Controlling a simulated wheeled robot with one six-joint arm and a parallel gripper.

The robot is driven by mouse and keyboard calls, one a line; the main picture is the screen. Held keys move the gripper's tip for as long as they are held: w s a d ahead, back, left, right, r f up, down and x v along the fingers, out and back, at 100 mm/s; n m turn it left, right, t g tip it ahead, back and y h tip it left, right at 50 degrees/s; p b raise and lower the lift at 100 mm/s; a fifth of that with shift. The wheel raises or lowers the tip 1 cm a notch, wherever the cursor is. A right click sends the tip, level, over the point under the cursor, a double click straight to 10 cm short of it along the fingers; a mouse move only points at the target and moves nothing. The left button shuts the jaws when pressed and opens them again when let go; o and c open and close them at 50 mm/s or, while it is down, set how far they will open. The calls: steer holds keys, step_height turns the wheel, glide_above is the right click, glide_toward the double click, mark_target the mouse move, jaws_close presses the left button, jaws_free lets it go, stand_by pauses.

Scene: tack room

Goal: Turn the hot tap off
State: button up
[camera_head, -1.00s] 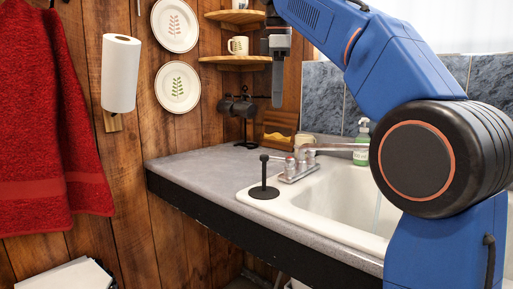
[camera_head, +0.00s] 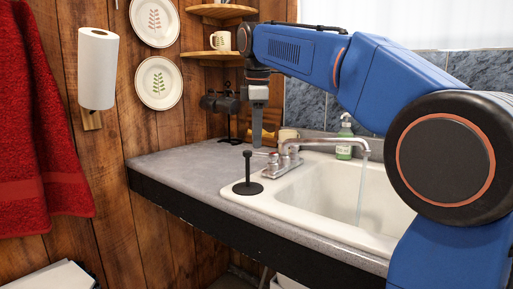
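The chrome tap (camera_head: 325,144) stands at the back left of the white sink (camera_head: 345,190). Its spout reaches right, and a thin stream of water (camera_head: 361,190) falls from it into the basin. A small tap handle (camera_head: 273,160) shows at the left end of the tap base; which handle is hot I cannot tell. My gripper (camera_head: 257,142) hangs pointing down, just above and left of this handle in the picture. Its fingers overlap in this view, so their opening is hidden. Whether it touches the handle is not clear.
A black upright post on a round base (camera_head: 248,178) stands on the sink's left corner, close to the tap. A green soap bottle (camera_head: 344,140) stands behind the spout. Dark mugs (camera_head: 220,103) hang on a stand at the back. The grey counter (camera_head: 185,170) left of the sink is clear.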

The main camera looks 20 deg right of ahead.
mark_target(257, 153)
steer(key=shift+w+d+f, duration=0.1)
steer(key=shift+w+f, duration=0.1)
steer(key=shift+f, duration=0.8)
steer(key=shift+w+f, duration=0.2)
steer(key=shift+f, duration=0.8)
jaws_close()
